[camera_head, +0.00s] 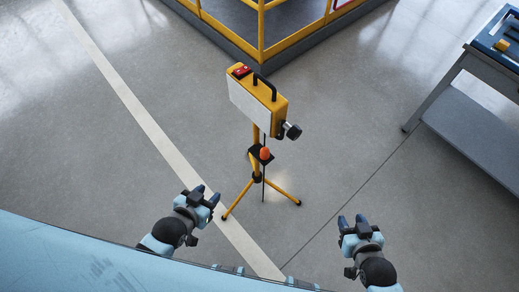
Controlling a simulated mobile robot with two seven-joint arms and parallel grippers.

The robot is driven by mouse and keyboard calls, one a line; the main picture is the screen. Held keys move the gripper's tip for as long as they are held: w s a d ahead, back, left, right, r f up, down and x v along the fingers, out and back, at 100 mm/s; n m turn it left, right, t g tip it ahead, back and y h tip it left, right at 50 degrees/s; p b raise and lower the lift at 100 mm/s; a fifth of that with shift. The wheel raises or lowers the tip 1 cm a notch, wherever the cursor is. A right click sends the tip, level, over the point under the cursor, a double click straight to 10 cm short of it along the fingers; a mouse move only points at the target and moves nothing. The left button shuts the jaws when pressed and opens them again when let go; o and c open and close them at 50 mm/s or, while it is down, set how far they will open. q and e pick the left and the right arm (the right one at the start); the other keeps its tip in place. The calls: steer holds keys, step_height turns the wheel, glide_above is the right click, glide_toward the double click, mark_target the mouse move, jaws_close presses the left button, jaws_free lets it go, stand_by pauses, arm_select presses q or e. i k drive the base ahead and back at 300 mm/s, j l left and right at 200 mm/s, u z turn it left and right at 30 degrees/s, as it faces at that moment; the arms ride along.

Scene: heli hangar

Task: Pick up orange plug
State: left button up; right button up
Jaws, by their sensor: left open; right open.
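A small orange plug (265,154) shows at the post of a yellow tripod work light (258,100), below its lamp head and just above where the legs spread. It looks attached to or hanging at the stand; I cannot tell how it is held. My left gripper (208,194) is open and empty, to the left of and nearer than the tripod. My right gripper (353,222) is open and empty, to the right of and nearer than the tripod. Neither gripper touches the plug or the stand.
A yellow-railed platform (262,50) stands behind the tripod. A grey-blue workbench (470,110) with an orange item (502,45) on it is at the right. A pale line (140,110) crosses the floor. The floor around the tripod is clear.

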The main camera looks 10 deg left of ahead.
mark_target(264, 155)
steer(key=j+z, duration=0.2)
steer(key=j, duration=2.35)
